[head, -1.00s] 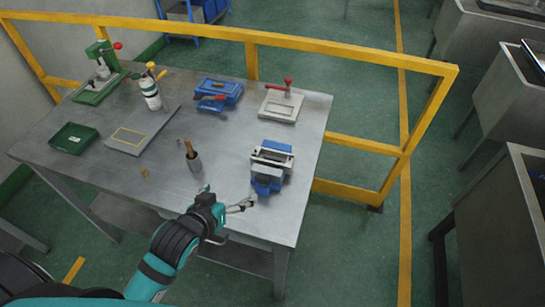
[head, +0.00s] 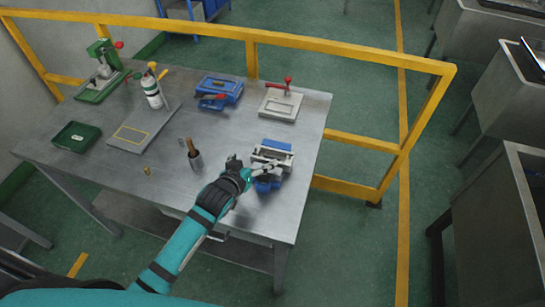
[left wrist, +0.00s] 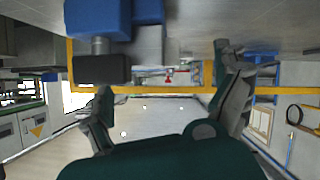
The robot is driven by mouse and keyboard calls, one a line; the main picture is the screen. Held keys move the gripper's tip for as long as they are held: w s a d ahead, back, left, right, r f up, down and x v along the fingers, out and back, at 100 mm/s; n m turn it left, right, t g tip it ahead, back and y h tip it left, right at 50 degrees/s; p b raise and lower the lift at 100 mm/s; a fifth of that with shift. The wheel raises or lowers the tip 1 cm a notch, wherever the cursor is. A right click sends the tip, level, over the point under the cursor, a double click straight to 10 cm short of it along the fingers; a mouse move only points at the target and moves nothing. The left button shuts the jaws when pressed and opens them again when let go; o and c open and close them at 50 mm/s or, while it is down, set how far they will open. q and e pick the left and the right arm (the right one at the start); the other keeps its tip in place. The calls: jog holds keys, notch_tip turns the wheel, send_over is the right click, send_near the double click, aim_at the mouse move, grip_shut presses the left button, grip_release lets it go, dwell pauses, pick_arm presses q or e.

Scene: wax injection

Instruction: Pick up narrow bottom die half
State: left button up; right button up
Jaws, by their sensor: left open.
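A blue and grey clamp-like fixture (head: 277,146) stands at the right front of the table, with pale metal blocks on it. I cannot clearly make out the narrow bottom die half as a separate part. My left gripper (head: 268,169) is open at the near side of this fixture, its fingers overlapping it in the head view. In the left wrist view a blue body (left wrist: 112,14) and a dark block (left wrist: 103,70) hang into the top left, while the open fingers of my left gripper (left wrist: 165,80) show on either side with nothing between them. My right gripper is not in view.
On the grey table (head: 225,130) stand a second blue fixture (head: 221,88), a pale plate with red handle (head: 283,104), a cup with a brown-handled tool (head: 195,160), a white bottle (head: 151,92), a green press (head: 102,72) and a green tray (head: 75,137). A yellow rail (head: 350,57) runs behind.

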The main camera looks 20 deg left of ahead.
aim_at(265, 149)
pick_arm(q)
jog(key=w, duration=0.1)
jog(key=w+p, duration=0.1)
jog(key=w, duration=0.1)
jog(key=w+d+f, duration=0.1)
jog(key=shift+w, duration=0.2)
jog(key=shift+w+f, duration=0.1)
jog(key=shift+w, duration=0.15)
jog(key=c, duration=2)
jog(key=shift+s, duration=0.1)
grip_shut()
